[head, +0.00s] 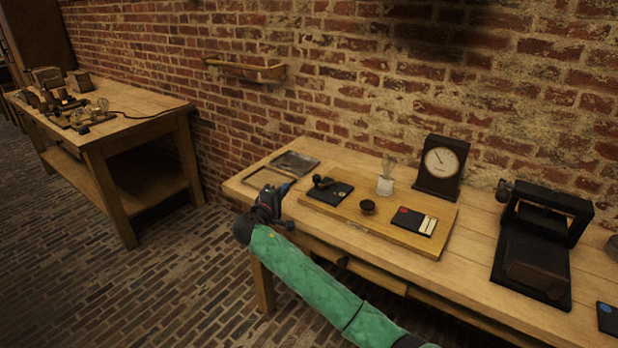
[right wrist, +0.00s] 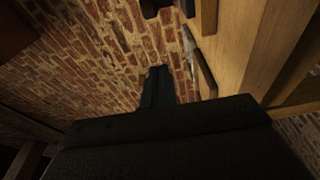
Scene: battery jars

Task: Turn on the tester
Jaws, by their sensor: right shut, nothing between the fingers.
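A wooden board (head: 343,212) on the near table carries a black block with a dark lever-like part (head: 328,189), a small glass jar with thin rods (head: 385,185), a dark round knob (head: 367,206) and a black plate with a red spot and pale strips (head: 408,221). A black dial instrument (head: 441,166) with a white face stands behind the board. I cannot tell which part is the tester's switch. My right gripper (head: 285,190) is shut and empty at the table's front left edge, left of the board and apart from the black block. It also shows in the right wrist view (right wrist: 158,85). My left gripper is out of view.
Flat trays (head: 296,163) lie at the table's left end. A black hinged-looking apparatus (head: 535,235) stands at the right. A wooden rail (head: 245,69) is on the brick wall. A second cluttered table (head: 140,122) stands at far left, with open floor between.

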